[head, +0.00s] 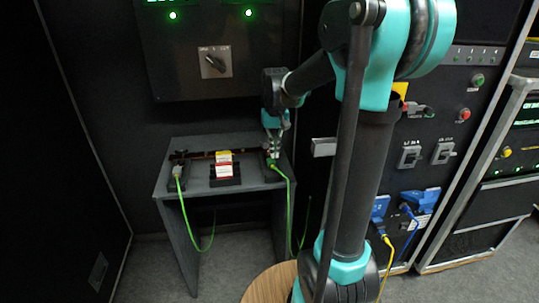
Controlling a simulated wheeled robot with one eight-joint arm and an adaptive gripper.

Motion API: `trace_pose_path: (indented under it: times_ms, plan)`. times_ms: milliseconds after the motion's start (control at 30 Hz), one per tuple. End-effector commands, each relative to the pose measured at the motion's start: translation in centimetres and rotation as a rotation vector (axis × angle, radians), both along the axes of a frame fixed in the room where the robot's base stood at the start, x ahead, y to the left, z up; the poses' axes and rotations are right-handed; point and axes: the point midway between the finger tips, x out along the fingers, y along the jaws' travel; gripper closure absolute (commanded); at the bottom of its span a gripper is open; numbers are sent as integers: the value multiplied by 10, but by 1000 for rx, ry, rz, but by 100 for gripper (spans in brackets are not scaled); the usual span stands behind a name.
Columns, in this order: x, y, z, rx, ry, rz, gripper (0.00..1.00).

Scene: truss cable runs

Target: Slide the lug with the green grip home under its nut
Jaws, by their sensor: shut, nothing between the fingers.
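A small grey table (204,189) stands against the dark wall with a dark copper-brown bar (195,155) along its back. My gripper (273,158) points down at the bar's right end, with its fingers closed and empty. Right below the fingertips is a green piece (271,164), seemingly the lug's green grip, with a green cable (289,195) leading off it. I cannot tell whether the fingers touch it. The lug's metal end and the nut are too small or hidden to make out. At the bar's left end a pale-grey-and-green cable end (179,170) has another green run hanging down.
A yellow-and-red label block (224,163) on a dark base sits mid-table. A panel with a rotary switch (215,62) is above. Right of my arm are blue connectors (417,199) with yellow and blue cables. A round wooden top (268,284) is in front.

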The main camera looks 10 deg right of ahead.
Motion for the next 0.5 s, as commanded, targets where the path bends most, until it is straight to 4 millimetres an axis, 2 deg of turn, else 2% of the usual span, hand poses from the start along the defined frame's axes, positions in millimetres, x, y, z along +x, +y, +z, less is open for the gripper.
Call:
trace_pose_path:
  times_ms: [500]
  plan:
    - [0, 0, -88, 0, -1, 0, 100]
